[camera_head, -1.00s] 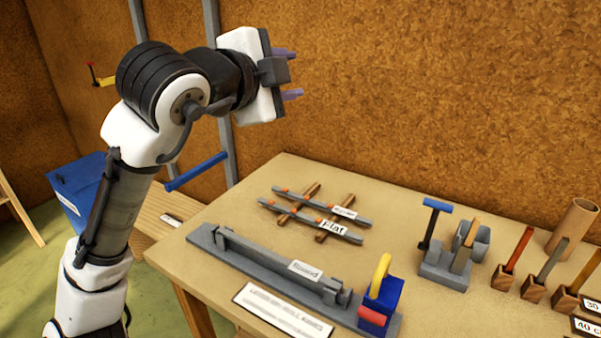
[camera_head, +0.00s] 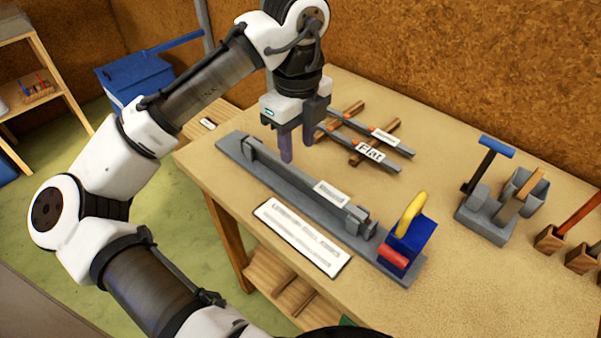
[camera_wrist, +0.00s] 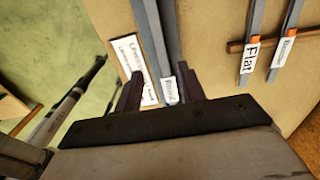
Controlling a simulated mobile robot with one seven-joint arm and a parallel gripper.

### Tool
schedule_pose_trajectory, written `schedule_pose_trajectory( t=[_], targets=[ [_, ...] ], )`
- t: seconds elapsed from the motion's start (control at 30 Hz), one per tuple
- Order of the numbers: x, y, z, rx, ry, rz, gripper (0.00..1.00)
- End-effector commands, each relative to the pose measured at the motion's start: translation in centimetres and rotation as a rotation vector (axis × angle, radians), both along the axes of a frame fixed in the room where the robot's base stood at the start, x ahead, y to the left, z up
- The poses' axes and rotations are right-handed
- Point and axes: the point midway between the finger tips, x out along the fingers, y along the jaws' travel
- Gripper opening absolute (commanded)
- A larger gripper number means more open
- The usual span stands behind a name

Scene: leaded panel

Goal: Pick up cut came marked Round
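A long grey came (camera_head: 299,177) lies lengthwise in a grey bench fixture (camera_head: 236,151). Its small white label (camera_head: 331,193) is hard to read in the head view; in the wrist view the label (camera_wrist: 171,91) seems to read Round. My gripper (camera_head: 298,151) is above the left half of the came, fingers pointing down. In the wrist view the fingers (camera_wrist: 160,72) are spread apart with nothing held, one on each side of the came's line. Whether they are level with the came cannot be told.
Two labelled cames, one marked Flat (camera_head: 369,152), lie on wooden strips behind the fixture. A blue block with a yellow handle (camera_head: 411,214) stands at the fixture's right end. A printed card (camera_head: 298,238) lies in front. A grey tool holder (camera_head: 486,222) stands further right.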

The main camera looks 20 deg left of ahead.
Motion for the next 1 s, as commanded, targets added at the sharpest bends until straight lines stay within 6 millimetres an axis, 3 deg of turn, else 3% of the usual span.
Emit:
schedule_pose_trajectory(
  t=[0.23,0.5,0.8,1.0],
  targets=[
    [0.0,-0.1,-1.8,-0.002,-0.002,0.000,0.40],
    [0.1,-0.3,-5.5,0.000,-0.001,0.002,0.40],
    [0.2,-0.3,-6.0,0.000,-0.003,0.001,0.40],
    [0.2,-0.3,-6.0,0.000,-0.003,0.001,0.14]
  ],
)
